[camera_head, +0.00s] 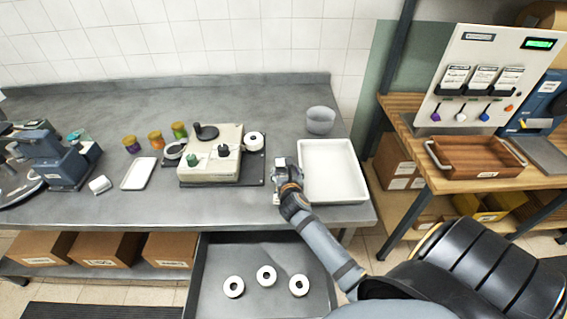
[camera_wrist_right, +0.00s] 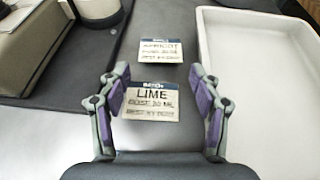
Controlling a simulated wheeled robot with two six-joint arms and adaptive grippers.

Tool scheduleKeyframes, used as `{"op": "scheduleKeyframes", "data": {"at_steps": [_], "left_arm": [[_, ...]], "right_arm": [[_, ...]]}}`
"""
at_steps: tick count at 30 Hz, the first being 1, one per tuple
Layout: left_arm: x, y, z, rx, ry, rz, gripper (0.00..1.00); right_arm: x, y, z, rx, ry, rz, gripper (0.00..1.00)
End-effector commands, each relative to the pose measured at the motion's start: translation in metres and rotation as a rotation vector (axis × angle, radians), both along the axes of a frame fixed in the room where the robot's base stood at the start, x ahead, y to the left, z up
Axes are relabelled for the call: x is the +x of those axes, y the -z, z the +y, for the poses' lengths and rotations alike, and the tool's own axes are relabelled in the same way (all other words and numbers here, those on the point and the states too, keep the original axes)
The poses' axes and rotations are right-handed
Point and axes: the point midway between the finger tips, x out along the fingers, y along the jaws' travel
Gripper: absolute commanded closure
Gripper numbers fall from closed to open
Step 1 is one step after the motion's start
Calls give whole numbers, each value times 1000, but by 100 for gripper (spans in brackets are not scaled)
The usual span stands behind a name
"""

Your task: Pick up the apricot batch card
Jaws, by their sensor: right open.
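The apricot batch card (camera_wrist_right: 161,52), a white label with a dark blue top band, lies on the grey bench in the right wrist view. A similar lime card (camera_wrist_right: 150,101) lies nearer to me, showing between the fingers. My right gripper (camera_wrist_right: 158,82) is open, its purple-padded fingers on either side of the lime card in the picture, with the apricot card beyond the fingertips. It holds nothing. In the head view the right gripper (camera_head: 284,170) is over the bench and largely hides the cards. My left gripper is not in view.
A white tray (camera_head: 333,195) stands just right of the gripper. A beige machine (camera_head: 211,166) on a dark base stands to its left, with a white roll (camera_head: 253,141) nearby. An open drawer (camera_head: 255,305) with white rolls is below.

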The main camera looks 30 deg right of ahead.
Motion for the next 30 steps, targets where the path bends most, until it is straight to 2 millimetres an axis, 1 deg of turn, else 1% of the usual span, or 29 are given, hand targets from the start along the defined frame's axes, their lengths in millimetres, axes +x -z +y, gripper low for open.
{"op": "scheduleKeyframes", "data": {"at_steps": [1,6,8,12,15,18,23,26,30], "left_arm": [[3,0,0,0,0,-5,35],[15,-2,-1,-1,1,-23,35],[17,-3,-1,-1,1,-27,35],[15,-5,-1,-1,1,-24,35],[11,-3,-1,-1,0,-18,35],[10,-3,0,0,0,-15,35],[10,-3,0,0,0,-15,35],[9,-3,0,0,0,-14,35],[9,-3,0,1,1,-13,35]], "right_arm": [[4,1,-2,0,1,0,36],[8,3,-5,0,1,0,36],[14,4,-8,-2,1,0,36],[35,12,-20,-2,1,0,36],[45,19,-26,-1,1,1,36],[49,20,-27,0,-1,0,36],[48,21,-27,0,-1,0,36],[48,21,-27,0,-1,0,48],[48,21,-27,1,-1,1,67]]}}
